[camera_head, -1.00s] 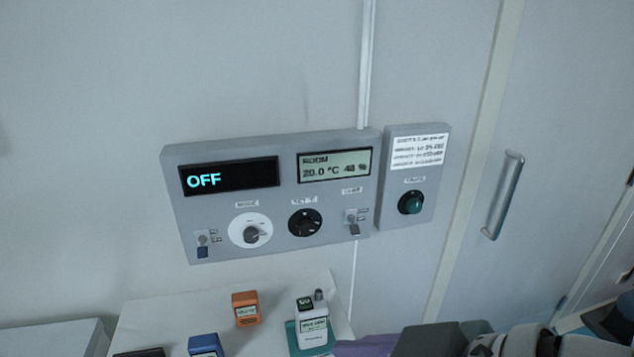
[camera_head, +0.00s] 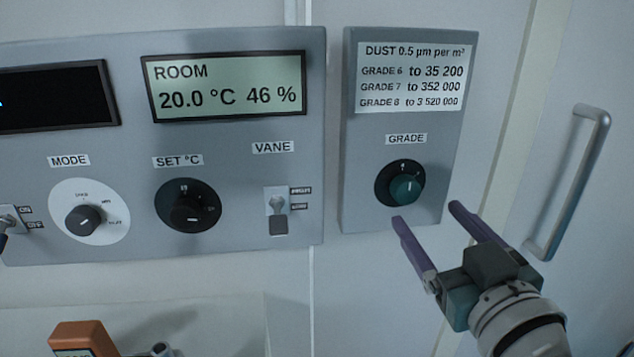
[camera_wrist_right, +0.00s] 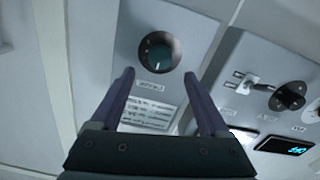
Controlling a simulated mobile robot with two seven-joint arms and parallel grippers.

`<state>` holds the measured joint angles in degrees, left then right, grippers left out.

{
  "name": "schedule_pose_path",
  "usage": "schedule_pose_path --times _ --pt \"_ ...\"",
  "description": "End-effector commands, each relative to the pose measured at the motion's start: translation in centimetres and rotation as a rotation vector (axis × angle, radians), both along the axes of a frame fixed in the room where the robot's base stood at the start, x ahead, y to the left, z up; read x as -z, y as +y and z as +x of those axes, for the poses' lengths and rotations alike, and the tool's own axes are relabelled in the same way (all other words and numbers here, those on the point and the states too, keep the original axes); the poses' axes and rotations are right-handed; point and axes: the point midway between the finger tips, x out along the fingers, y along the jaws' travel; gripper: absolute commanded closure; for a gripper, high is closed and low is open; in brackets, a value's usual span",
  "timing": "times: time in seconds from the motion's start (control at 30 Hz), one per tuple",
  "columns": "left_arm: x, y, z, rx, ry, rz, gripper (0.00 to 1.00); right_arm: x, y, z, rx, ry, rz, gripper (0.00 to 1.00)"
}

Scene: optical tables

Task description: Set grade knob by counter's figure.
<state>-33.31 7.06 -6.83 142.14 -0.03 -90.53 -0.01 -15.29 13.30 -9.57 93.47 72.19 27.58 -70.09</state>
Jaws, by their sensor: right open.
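The grade knob (camera_head: 405,188) is dark green on a black dial, on a grey wall box under a "GRADE" label. It also shows in the right wrist view (camera_wrist_right: 159,57). A white card (camera_head: 412,77) above it lists dust limits: grade 6 to 35 200, grade 7 to 352 000, grade 8 to 3 520 000. My right gripper (camera_head: 426,212) is open and empty, its purple fingers just below and to the right of the knob, apart from it. In the wrist view the knob lies beyond the gap between the fingertips (camera_wrist_right: 165,78). The counter's figure cannot be read now.
Left of the grade box is a larger panel (camera_head: 230,235) with a room display (camera_head: 229,85), a mode knob (camera_head: 84,219), a set temperature knob (camera_head: 190,204) and a vane switch (camera_head: 278,205). A door handle (camera_head: 570,180) stands at right. An orange device (camera_head: 84,338) sits below.

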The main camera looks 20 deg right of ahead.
Motion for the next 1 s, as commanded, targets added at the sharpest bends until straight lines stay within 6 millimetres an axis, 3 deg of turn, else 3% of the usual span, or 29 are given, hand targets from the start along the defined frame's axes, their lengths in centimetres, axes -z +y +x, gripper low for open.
schedule_pose_path --times 0.1,0.33,0.73,1.0 --pt "0.3 0.1 0.0 0.002 0.001 0.003 1.00 0.0 -0.5 2.4 -0.002 -0.002 -0.002 0.21" --pt "0.8 0.1 0.0 0.001 0.001 0.003 1.00 0.0 -1.3 5.5 -0.002 -0.001 -0.001 0.21" --pt "0.8 -0.1 0.0 -0.003 0.000 -0.005 1.00 0.0 -1.5 6.3 -0.003 0.001 0.000 0.21" --pt "0.8 -0.3 0.0 -0.005 0.000 -0.009 1.00 0.0 -1.4 6.3 -0.003 0.001 0.000 0.51"
